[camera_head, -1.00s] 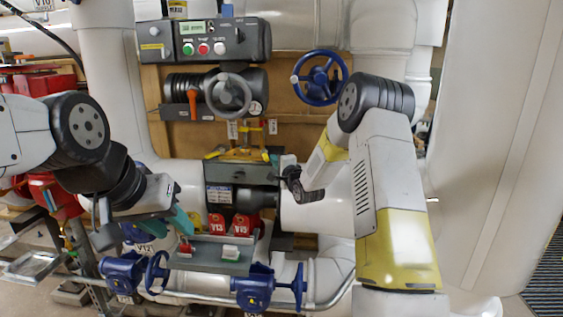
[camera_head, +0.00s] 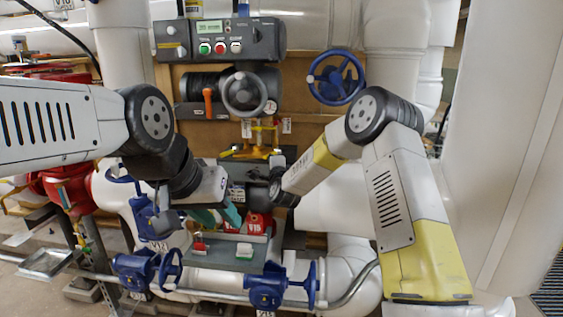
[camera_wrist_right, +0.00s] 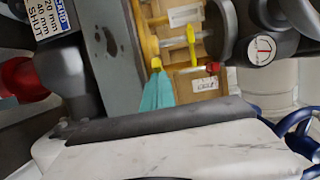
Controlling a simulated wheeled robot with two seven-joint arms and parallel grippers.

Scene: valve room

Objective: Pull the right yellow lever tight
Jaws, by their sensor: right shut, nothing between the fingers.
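A yellow fitting (camera_head: 250,152) with yellow levers sits on the wooden backboard, below the grey handwheel. In the right wrist view its right yellow lever (camera_wrist_right: 156,63) lies right at the teal fingertips of my right gripper (camera_wrist_right: 157,92). The fingers are shut with nothing between them; I cannot tell whether they touch the lever. In the head view my right wrist largely hides this gripper, at the fitting's right end. My left gripper (camera_head: 218,215) has its teal fingers apart and empty, below and left of the fitting.
A grey handwheel (camera_head: 244,91) and a blue handwheel (camera_head: 336,77) are above. A control box (camera_head: 218,40) is at the top. A red tag (camera_head: 257,224) and a grey shelf (camera_head: 232,256) are below. Blue valves (camera_head: 266,286) line the lower pipe; large white pipes flank the board.

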